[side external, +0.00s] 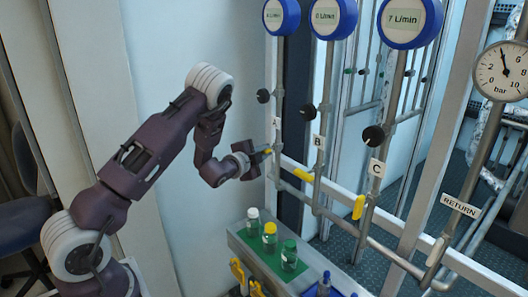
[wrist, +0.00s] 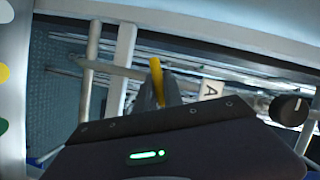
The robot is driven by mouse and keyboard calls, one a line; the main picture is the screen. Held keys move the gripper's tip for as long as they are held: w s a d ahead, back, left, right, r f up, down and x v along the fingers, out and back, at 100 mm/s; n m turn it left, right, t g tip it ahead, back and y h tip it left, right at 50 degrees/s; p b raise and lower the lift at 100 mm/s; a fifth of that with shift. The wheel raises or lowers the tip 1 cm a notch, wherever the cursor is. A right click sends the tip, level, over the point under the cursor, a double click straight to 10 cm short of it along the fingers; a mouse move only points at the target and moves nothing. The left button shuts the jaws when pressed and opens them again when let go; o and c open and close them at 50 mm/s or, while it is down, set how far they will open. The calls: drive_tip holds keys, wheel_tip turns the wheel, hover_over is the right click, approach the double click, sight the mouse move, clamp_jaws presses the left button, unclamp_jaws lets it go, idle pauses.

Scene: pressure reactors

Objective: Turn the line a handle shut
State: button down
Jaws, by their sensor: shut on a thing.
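The line A handle (side external: 268,151) is a small yellow lever on the leftmost vertical pipe, just below the A label (side external: 276,123). In the wrist view the yellow lever (wrist: 157,78) stands nearly upright in the picture, across the pipe run. My gripper (side external: 260,154) reaches it from the left and is shut on it. In the wrist view the fingers (wrist: 167,92) are around the lever, and the gripper body hides their lower part. The A label (wrist: 211,88) shows just right of the fingers.
Yellow handles for line B (side external: 303,175) and line C (side external: 359,207) are to the right. Black knobs (side external: 263,96) sit above on the pipes. Capped bottles (side external: 270,237) stand on a green mat below my gripper.

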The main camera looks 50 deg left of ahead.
drive_tip(key=m+t+y, duration=0.1)
drive_tip(key=m, duration=0.3)
drive_tip(key=shift+f, duration=0.15)
idle(0.5)
drive_tip(key=c, duration=1.5)
unclamp_jaws()
drive_tip(key=shift+o, duration=0.2)
drive_tip(key=v, duration=0.7)
drive_tip(key=shift+f, duration=0.15)
